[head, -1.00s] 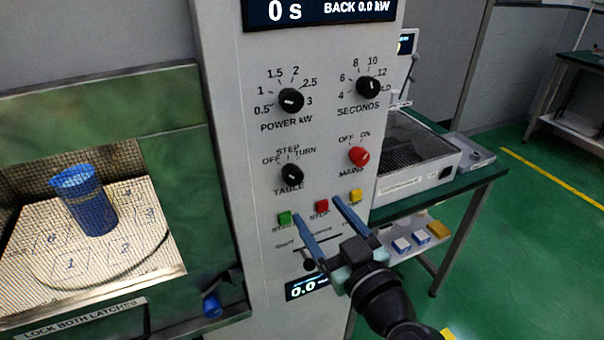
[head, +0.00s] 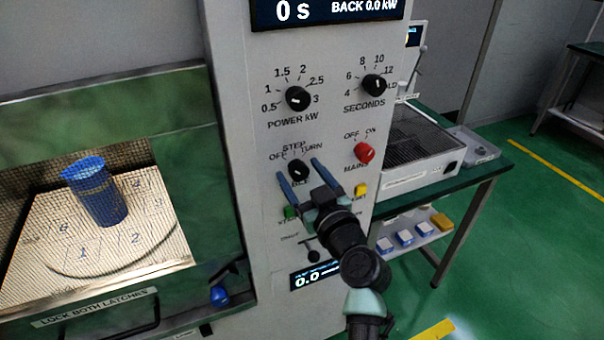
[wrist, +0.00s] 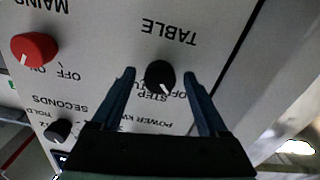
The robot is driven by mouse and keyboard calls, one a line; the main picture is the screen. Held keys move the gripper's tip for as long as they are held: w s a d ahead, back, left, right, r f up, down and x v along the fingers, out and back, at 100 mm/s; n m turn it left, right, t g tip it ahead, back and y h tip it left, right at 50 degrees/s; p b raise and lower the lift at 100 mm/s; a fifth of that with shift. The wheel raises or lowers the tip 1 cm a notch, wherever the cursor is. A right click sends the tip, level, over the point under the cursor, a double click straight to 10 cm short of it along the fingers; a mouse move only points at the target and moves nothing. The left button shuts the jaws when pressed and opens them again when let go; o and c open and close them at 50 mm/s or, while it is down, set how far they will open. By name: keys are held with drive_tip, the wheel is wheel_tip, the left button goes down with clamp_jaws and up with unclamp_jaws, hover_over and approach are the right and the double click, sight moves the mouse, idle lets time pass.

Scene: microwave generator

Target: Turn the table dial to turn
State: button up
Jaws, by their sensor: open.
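The table dial (head: 298,171) is a black knob with a white pointer mark on the grey panel, labelled OFF, STEP and TURN. Its pointer seems to be near STEP, but I cannot tell exactly. My gripper (head: 297,169) is open, with its two blue fingers on either side of the dial in the head view. In the wrist view the dial (wrist: 160,76) lies between the spread fingertips (wrist: 160,73), with clear gaps on both sides. The TABLE label shows upside down there.
The red mains knob (head: 364,153) is right of the dial. The power knob (head: 298,98) and seconds knob (head: 374,85) are above. A green button (head: 291,212) and yellow button (head: 361,190) are below. A blue cup (head: 96,192) stands in the chamber at left.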

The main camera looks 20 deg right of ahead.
clamp_jaws()
drive_tip(key=shift+m, duration=0.3)
drive_tip(key=m+b, duration=0.1)
drive_tip(key=m, duration=0.6)
drive_tip(key=shift+m+b, duration=0.3)
drive_tip(key=shift+m, duration=0.1)
drive_tip(key=m+p, duration=0.1)
drive_tip(key=m, duration=0.4)
drive_tip(key=shift+d, duration=0.1)
drive_tip(key=shift+m+p, duration=0.6)
drive_tip(key=shift+m, duration=1.6)
drive_tip(key=shift+f, duration=0.1)
